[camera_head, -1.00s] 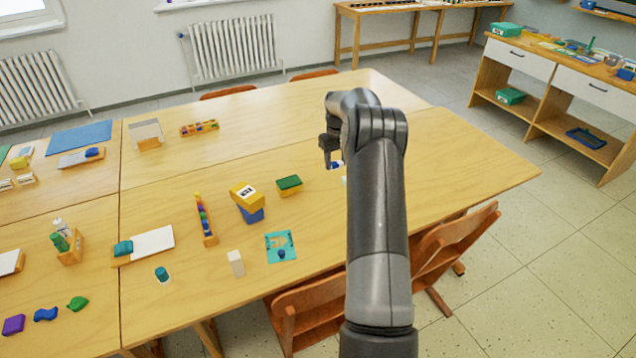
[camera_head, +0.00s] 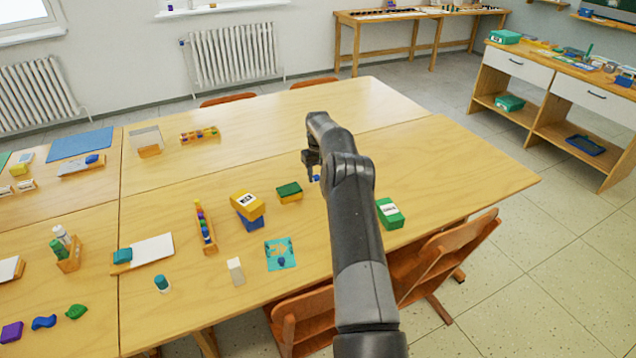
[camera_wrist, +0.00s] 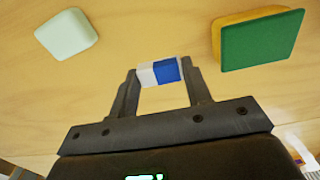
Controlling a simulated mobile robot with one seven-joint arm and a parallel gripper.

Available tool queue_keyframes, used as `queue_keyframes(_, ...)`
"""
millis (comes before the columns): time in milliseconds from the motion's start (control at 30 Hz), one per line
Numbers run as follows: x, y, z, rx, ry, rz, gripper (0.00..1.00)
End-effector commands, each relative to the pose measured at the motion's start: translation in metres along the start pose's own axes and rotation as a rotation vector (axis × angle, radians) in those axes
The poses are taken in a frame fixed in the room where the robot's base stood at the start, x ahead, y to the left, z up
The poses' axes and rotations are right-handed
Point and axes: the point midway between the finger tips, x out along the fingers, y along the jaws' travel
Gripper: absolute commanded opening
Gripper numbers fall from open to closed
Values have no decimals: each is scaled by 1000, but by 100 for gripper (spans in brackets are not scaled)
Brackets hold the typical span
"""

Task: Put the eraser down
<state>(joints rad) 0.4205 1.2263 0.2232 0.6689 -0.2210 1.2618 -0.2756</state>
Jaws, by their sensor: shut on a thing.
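A small eraser, half white and half blue (camera_wrist: 158,72), is between the two fingertips of my gripper (camera_wrist: 160,82) in the wrist view. The fingers are shut on it. In the head view my gripper (camera_head: 312,176) hangs over the middle of the large table, and a bit of the blue end (camera_head: 317,178) shows beside the fingers. The wrist view shows bare wood around the eraser. I cannot tell whether the eraser touches the table.
A green-topped yellow block (camera_head: 289,191) lies left of my gripper; it also shows in the wrist view (camera_wrist: 262,40). A pale block (camera_wrist: 67,35) lies on the other side. A green box (camera_head: 390,213) stands right of my arm.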

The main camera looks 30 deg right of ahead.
Motion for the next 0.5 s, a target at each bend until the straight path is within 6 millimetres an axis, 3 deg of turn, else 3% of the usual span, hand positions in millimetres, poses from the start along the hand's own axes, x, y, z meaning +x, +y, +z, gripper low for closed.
queue_keyframes(300,37,0,0,0,0,-1,23)
queue_keyframes(500,39,0,0,0,1,0,23)
